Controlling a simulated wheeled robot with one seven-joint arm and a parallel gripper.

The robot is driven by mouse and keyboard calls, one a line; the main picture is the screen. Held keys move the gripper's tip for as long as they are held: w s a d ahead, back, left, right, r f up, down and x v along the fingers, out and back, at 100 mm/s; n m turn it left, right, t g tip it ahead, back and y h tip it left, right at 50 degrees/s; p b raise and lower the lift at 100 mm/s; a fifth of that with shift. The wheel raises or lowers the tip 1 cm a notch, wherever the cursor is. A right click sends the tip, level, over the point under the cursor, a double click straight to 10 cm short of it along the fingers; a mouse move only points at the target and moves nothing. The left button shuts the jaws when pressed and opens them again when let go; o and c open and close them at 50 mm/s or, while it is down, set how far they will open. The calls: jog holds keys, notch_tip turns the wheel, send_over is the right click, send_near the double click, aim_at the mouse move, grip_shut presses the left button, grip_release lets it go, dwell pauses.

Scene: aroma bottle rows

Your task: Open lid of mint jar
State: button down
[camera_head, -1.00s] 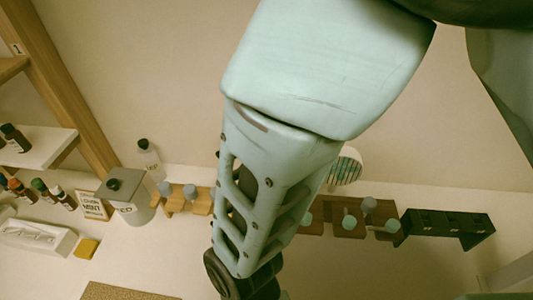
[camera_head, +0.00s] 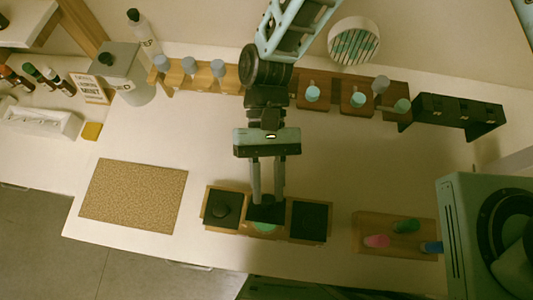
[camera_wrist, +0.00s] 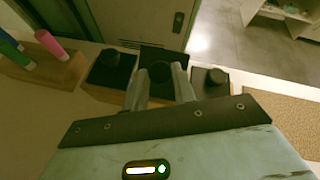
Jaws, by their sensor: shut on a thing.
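A wooden holder (camera_head: 242,232) near the table's front edge carries three jars with square black lids. The left lid (camera_head: 211,205) and right lid (camera_head: 309,224) lie flat in their places. My gripper (camera_head: 267,198) points down at the middle jar and is shut on the knob of its black lid (camera_head: 266,213). Something green (camera_head: 264,228) shows just below that lid's front edge, so the lid appears shifted or raised off the jar. In the wrist view the fingers (camera_wrist: 160,85) close around the round knob of the middle lid (camera_wrist: 176,60). No jar label is readable.
A brown mat (camera_head: 132,196) lies left of the holder. A wooden tray with pink and green items (camera_head: 377,241) is to the right, beside a pale green machine (camera_head: 456,230). Bottle racks (camera_head: 205,77) and a black stand (camera_head: 457,110) line the back. The middle table is clear.

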jog(key=shift+w+f+g+b, duration=0.2)
jog(key=shift+w+g+b, duration=0.55)
jog(key=shift+g, duration=0.55)
jog(key=c, duration=1.1)
grip_release()
jog(key=shift+c, duration=0.2)
jog(key=b+v, duration=0.6)
jog(key=v, duration=1.1)
jog(key=shift+w, duration=0.25)
